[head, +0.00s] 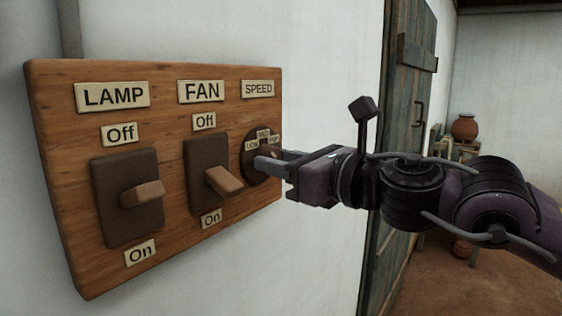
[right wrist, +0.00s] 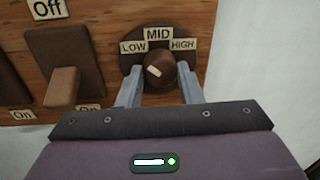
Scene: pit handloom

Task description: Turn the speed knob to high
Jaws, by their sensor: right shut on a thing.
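The round brown speed knob (right wrist: 167,80) sits on a dark round dial plate (right wrist: 184,34) with the labels LOW, MID and HIGH from left to right. A pale mark on the knob lies left of its middle, on the side toward LOW. My right gripper (right wrist: 160,88) has one finger on each side of the knob and is shut on it. In the head view my right gripper (head: 268,162) reaches the dial from the right and hides much of the knob. My left gripper is not in view.
The wooden switch board (head: 160,95) is on a white wall. A lamp switch (head: 142,194) and a fan switch (head: 222,182) stand left of the dial, the fan switch close by. A weathered door (head: 398,110) is behind my right arm.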

